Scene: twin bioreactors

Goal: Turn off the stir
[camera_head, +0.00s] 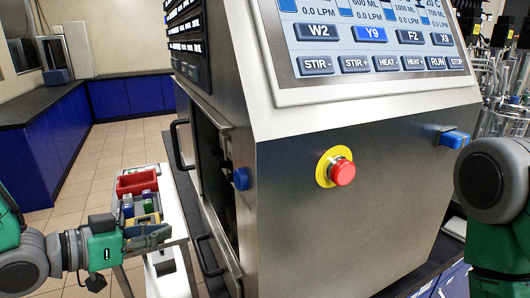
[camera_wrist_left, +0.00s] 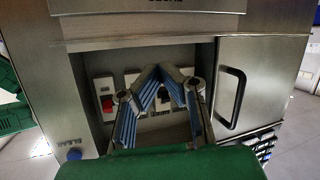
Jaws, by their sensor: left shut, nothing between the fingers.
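The bioreactor cabinet (camera_head: 340,215) fills the middle of the head view. Its touch screen shows a STIR- button (camera_head: 316,66) and a STIR+ button (camera_head: 354,65). My left gripper (camera_head: 160,236) is to the left of the cabinet, shut and empty. In the left wrist view its fingers (camera_wrist_left: 160,82) are in front of an open recess with white switch plates. The fingers partly hide the plates between; labels are unreadable. My right gripper is out of view.
A red emergency button (camera_head: 341,171) sticks out of the cabinet front. A door with a black handle (camera_wrist_left: 233,99) stands right of the recess. A blue knob (camera_wrist_left: 75,154) is at lower left. A red bin (camera_head: 137,182) stands on the side table behind my left gripper.

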